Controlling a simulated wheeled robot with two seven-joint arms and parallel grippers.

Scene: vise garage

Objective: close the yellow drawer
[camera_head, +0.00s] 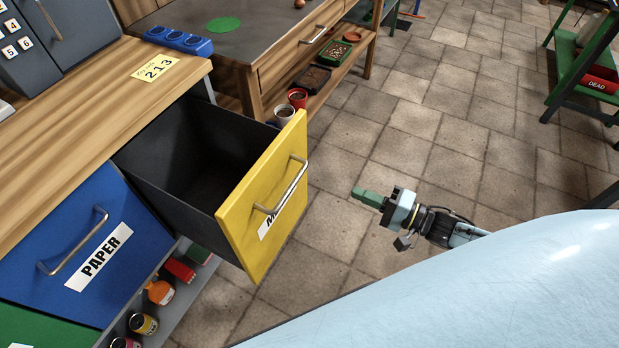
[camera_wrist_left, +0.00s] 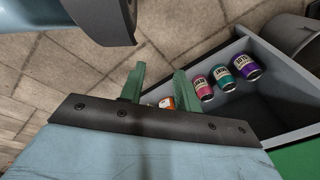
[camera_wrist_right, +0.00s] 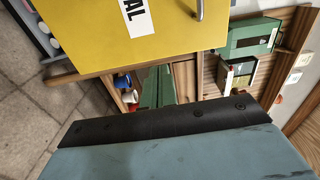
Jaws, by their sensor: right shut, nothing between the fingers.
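The yellow drawer (camera_head: 262,195) is pulled well out of the wooden cabinet. Its dark box looks empty, and its front carries a metal handle and a partly seen white label. Its front also fills the upper part of the right wrist view (camera_wrist_right: 95,35). My right gripper (camera_head: 368,198) is shut and empty, to the right of the drawer front and apart from it. Its green fingers lie together in the right wrist view. My left gripper (camera_wrist_left: 158,76) is open in the left wrist view and is not seen in the head view.
A blue PAPER drawer (camera_head: 85,240) is closed beside the yellow one. Below is a grey shelf with cans and bottles; pink, teal and purple cans (camera_wrist_left: 222,76) show in the left wrist view. A workbench (camera_head: 245,55) stands behind. Paved floor (camera_head: 345,150) right of the drawer is clear.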

